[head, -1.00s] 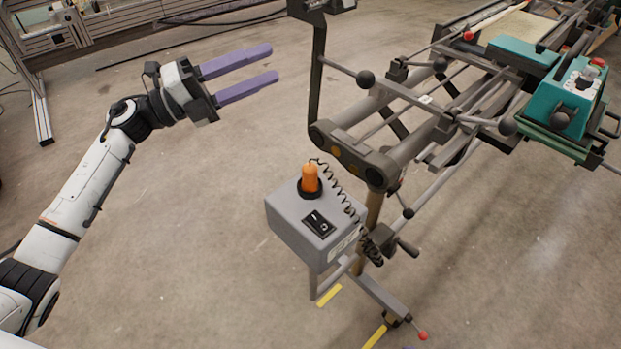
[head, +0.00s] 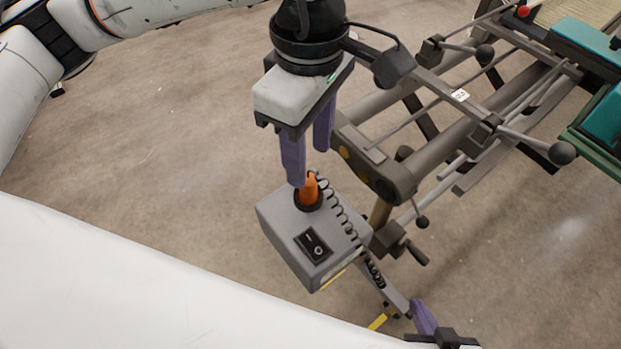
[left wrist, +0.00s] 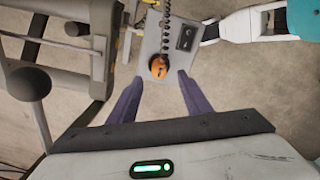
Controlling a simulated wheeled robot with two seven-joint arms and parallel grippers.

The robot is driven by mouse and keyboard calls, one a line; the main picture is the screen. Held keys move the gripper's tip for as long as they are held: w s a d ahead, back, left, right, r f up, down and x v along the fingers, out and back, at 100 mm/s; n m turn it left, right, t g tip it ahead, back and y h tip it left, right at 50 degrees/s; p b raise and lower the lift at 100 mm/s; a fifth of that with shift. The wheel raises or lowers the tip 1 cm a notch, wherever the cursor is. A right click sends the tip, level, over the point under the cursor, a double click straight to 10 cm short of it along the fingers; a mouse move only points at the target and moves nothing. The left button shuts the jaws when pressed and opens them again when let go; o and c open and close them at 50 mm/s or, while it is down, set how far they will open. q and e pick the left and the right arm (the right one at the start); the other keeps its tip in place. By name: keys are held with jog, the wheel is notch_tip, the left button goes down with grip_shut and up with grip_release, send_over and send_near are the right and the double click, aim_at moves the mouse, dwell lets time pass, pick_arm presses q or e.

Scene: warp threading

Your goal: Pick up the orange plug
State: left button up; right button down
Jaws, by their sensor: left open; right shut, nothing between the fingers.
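The orange plug (head: 310,190) stands in a dark round seat on top of the grey box (head: 290,232), with a black coiled cord attached. My left gripper (head: 309,180) points down over it, open, its purple fingertips close around the plug's top in the head view. In the left wrist view the plug (left wrist: 159,68) shows in line with the gap between the open fingertips (left wrist: 160,78), slightly beyond them. Contact cannot be told. My right gripper (head: 422,306) is shut and empty at the bottom of the head view, low and to the right of the box.
The loom frame (head: 445,125), with bars and round black knobs, stands right beside the box. A black switch (head: 314,245) is on the box. Open floor (head: 150,140) lies to the left.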

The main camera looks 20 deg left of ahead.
aim_at(308, 177)
pick_arm(q)
jog(key=f, duration=0.7)
jog(key=shift+w+a+f, duration=0.2)
jog(key=shift+f, duration=0.05)
grip_shut()
